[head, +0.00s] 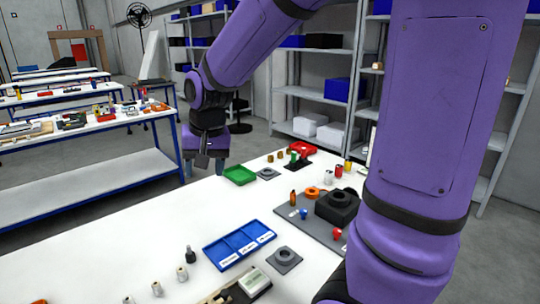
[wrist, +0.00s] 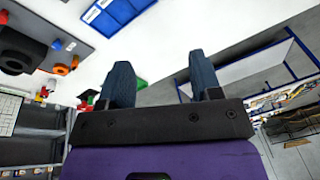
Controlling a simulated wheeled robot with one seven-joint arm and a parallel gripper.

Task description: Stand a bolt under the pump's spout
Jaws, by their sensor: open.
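My gripper (head: 203,168) is open and empty, pointing down off the far left edge of the white table. Its two blue fingers stand apart in the wrist view (wrist: 160,75). Several small metal pieces stand at the table's front left; one pale cylinder (head: 182,273) may be a bolt, but they are too small to tell. A grey board (head: 322,234) on the right holds a black block with a round top (head: 338,205), an orange ring (head: 312,192) and small coloured parts. I cannot make out which thing is the pump, or its spout.
Clear tabletop lies left of the blue tray. Another bench (head: 90,185) stands left.

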